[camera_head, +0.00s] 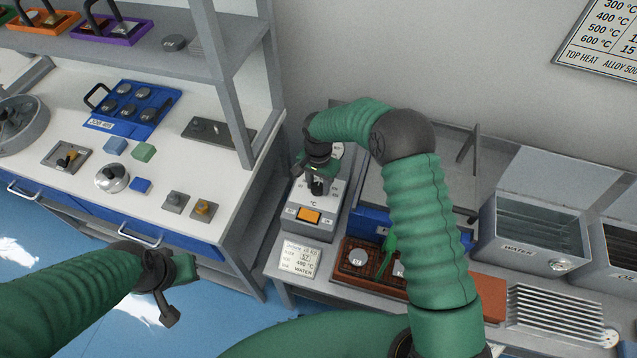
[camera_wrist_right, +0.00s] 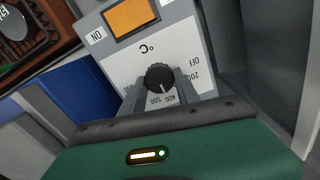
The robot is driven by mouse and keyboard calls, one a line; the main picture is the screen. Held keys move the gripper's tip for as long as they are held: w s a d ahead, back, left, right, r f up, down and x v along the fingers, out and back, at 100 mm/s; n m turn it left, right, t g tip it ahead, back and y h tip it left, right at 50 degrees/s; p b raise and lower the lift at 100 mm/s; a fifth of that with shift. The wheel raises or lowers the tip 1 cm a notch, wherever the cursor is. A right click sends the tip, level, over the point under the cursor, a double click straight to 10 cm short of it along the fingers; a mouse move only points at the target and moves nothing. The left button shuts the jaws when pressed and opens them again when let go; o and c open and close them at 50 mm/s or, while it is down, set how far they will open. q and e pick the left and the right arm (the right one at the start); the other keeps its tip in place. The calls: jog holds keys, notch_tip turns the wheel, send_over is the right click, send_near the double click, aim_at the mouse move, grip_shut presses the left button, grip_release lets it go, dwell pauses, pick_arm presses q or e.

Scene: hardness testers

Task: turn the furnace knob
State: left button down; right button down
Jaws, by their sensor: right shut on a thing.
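The furnace control panel (camera_head: 309,232) is a grey box with an orange switch (camera_head: 309,216), standing on the bench right of the white table. In the right wrist view the black furnace knob (camera_wrist_right: 159,77) shows, with a dial marked OFF, 200, 400 and 500 around it. My right gripper (camera_wrist_right: 165,88) is shut on the knob, its two grey fingers on either side. In the head view my right gripper (camera_head: 318,183) hides the knob. The knob's white mark points toward the 400 and 500 side. My left gripper (camera_head: 170,295) hangs over the floor, away from the panel; its jaws are unclear.
A card reading 400 °C and WATER (camera_head: 299,257) lies before the panel. A brown tray (camera_head: 350,281) with round samples, a WATER tank (camera_head: 521,246) and a finned rack (camera_head: 560,318) stand to the right. The white table (camera_head: 75,205) holds several samples and fixtures.

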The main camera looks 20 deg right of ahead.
jog(key=shift+w+d+r, duration=0.1)
jog(key=shift+r, duration=0.05)
jog(key=shift+w+a+r+n+p, duration=0.15)
jog(key=shift+n+p, duration=0.25)
jog(key=shift+n, duration=0.5)
jog(key=n, duration=0.2)
jog(key=shift+n+p, duration=0.3)
jog(key=shift+p, duration=0.05)
jog(key=n, duration=0.3)
jog(key=shift+r+n+p, duration=0.1)
jog(key=shift+n+p, duration=0.2)
jog(key=shift+p, duration=0.1)
jog(key=n+p, duration=0.1)
jog(key=n, duration=0.4)
jog(key=shift+a+n, duration=0.1)
jog(key=shift+n, duration=2.3)
